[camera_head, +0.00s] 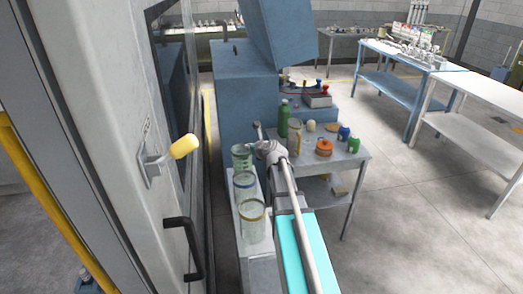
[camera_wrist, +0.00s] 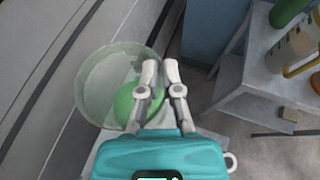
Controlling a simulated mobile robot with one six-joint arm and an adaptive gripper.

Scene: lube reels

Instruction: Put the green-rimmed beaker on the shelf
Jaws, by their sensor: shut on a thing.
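The green-rimmed beaker (camera_head: 241,160) is clear glass and stands at the far end of a row of beakers. My gripper (camera_head: 259,147) is at its right side, near the rim. In the wrist view the beaker (camera_wrist: 97,78) looks upright, with green at its bottom. My gripper's two fingers (camera_wrist: 160,68) are close together on the beaker's right wall, one inside and one outside. I cannot tell whether its base touches the narrow light surface (camera_head: 250,247). A grey table (camera_head: 350,158) to the right has a lower shelf (camera_head: 314,190).
A blue-rimmed beaker (camera_head: 244,184) and a yellow-rimmed beaker (camera_head: 252,218) stand in the same row. A green bottle (camera_head: 283,120), a tall jar (camera_head: 295,140) and an orange pot (camera_head: 323,148) crowd the grey table. A large cabinet door (camera_head: 110,120) is close on the left.

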